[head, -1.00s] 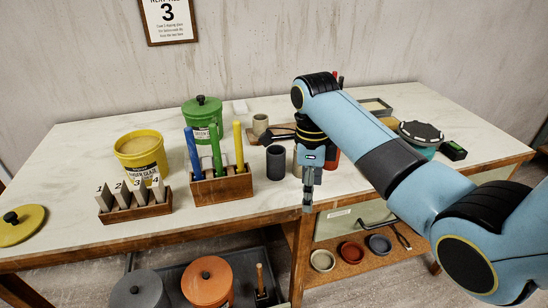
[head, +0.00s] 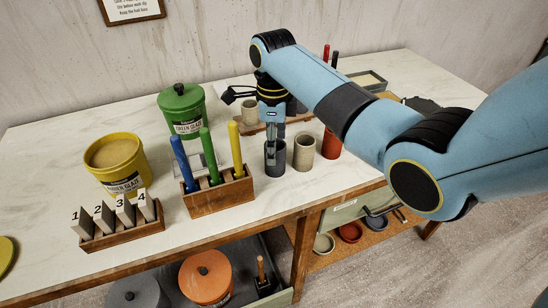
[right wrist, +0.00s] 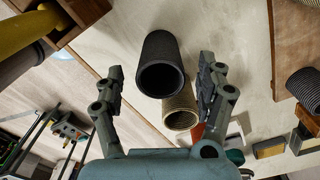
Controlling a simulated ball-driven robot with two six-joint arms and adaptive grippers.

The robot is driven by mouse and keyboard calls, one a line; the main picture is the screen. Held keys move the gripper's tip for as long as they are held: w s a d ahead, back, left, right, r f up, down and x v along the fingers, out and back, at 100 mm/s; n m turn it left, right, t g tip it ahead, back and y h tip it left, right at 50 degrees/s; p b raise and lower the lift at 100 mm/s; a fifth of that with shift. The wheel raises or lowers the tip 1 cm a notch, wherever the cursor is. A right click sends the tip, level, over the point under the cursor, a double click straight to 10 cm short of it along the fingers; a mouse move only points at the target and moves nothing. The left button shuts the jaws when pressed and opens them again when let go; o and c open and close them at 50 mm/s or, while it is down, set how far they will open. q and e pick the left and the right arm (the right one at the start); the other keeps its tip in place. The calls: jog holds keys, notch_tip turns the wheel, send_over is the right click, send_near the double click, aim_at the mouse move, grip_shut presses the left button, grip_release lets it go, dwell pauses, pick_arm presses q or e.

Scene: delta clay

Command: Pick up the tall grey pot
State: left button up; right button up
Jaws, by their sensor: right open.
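The tall grey pot (head: 281,164) is a dark grey upright cylinder near the front edge of the worktable. A beige pot (head: 304,153) stands just to its right, with a red-orange pot (head: 332,144) beyond that. My right gripper (head: 271,154) points down at the grey pot and its fingers hide part of it. In the right wrist view the grey pot (right wrist: 160,45) lies between the two spread fingers of the right gripper (right wrist: 161,66), with gaps at both sides. The beige pot (right wrist: 181,114) shows close by. My left gripper is not in view.
A wooden holder (head: 219,196) with blue, green and yellow tools stands left of the grey pot. Behind are a wooden board (head: 246,129) with a small beige pot (head: 250,112) and a green glaze bucket (head: 183,111). A yellow bucket (head: 117,163) stands further left.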

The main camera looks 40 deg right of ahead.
jog(key=shift+f, duration=0.35)
jog(key=f, duration=0.5)
jog(key=shift+s+d, duration=0.1)
jog(key=shift+d, duration=0.1)
jog(key=shift+c, duration=0.8)
jog(key=c, duration=0.4)
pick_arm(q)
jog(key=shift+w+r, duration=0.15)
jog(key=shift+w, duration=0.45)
pick_arm(e)
jog(key=c, duration=0.8)
